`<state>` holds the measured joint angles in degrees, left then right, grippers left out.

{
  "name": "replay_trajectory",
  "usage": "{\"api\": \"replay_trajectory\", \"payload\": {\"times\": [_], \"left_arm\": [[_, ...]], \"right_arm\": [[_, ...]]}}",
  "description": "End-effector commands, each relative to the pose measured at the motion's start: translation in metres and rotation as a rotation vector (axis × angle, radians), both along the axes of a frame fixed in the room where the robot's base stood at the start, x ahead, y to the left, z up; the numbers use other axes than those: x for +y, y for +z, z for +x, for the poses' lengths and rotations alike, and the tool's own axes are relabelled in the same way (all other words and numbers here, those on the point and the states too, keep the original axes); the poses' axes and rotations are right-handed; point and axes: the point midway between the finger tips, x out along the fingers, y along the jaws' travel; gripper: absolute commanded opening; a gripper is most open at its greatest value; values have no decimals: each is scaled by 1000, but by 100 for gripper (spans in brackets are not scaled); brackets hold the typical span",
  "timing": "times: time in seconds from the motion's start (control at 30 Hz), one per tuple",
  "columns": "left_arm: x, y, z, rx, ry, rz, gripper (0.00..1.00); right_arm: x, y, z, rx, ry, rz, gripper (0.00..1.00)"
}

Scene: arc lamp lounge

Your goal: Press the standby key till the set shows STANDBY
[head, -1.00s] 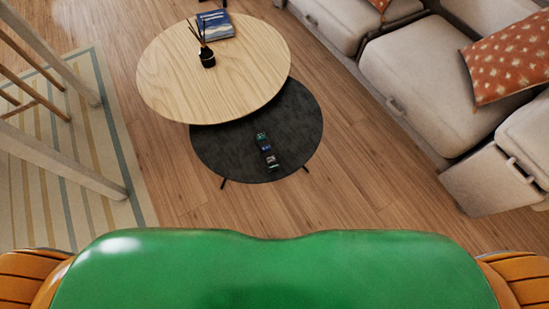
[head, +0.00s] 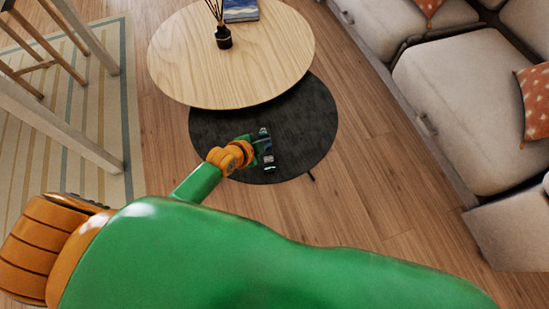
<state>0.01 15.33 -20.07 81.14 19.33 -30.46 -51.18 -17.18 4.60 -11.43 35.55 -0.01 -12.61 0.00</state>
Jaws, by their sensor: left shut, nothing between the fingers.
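A small dark elongated device (head: 269,166) lies on the round black low table. It has small coloured patches, too small to read, so I cannot make out a standby key or the word STANDBY. My left gripper (head: 265,148) is over the middle of the device, at the end of my green and orange arm. It is shut and holds nothing. It hides part of the device, and I cannot tell whether it touches it. My right gripper is not in view.
The black table (head: 310,125) sits partly under a higher round wooden table (head: 190,60). A dark reed diffuser (head: 223,38) and a blue book (head: 241,9) are on the wooden top. A beige sofa (head: 450,85) is at the right, a striped rug (head: 110,100) at the left.

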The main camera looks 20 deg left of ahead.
Motion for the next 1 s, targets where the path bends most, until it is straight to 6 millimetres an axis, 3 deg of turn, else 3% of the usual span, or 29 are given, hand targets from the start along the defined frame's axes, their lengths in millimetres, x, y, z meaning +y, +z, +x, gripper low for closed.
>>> {"api": "replay_trajectory", "payload": {"times": [0.27,0.47,1.0], "left_arm": [[0,0,0,0,0,0,0],[0,-11,0,1,2,-1,0],[1,-84,0,1,2,1,0]], "right_arm": [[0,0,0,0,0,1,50],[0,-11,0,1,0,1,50],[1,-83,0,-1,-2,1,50]]}}
